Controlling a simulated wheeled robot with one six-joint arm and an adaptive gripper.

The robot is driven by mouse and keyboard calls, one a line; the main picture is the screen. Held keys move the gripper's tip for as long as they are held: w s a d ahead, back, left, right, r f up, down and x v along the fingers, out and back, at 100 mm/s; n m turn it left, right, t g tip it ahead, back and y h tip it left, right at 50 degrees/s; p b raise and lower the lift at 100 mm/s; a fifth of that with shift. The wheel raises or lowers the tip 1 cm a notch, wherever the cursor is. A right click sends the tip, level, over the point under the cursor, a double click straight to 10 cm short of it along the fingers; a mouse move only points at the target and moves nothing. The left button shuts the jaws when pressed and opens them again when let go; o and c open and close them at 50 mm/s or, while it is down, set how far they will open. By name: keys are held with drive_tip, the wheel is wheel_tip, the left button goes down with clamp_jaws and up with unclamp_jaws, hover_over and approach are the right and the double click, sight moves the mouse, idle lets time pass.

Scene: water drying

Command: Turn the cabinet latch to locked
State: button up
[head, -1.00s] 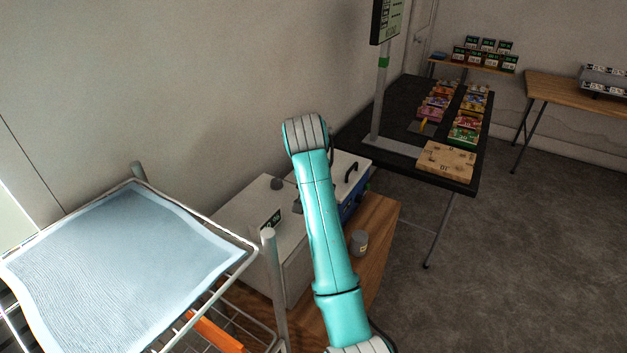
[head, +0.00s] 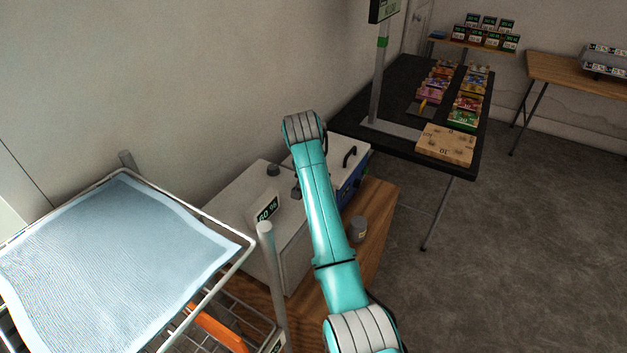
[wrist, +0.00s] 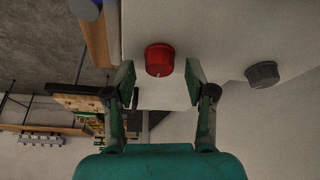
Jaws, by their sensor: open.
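In the wrist view a round red knob (wrist: 159,60) sits on the pale face of a box-like cabinet (wrist: 225,35). It may be the latch. A dark grey knob (wrist: 262,75) is on the same face to the right. My gripper (wrist: 160,82) is open, with one finger on each side of the red knob. I cannot tell whether either finger touches it. In the head view a pale cabinet (head: 240,206) with a lit display (head: 266,208) stands behind the rack. My gripper and the red knob are hidden there, and my teal arm covers part of the scene.
A wire rack (head: 252,248) with a pale blue cloth (head: 110,262) stands at the left front. A small grey jar (head: 357,229) stands on the wooden bench (head: 378,215). A black table (head: 350,124) with several packages is beyond. Open floor lies at right.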

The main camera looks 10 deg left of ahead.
drive_tip(key=shift+f, duration=0.25)
clamp_jaws()
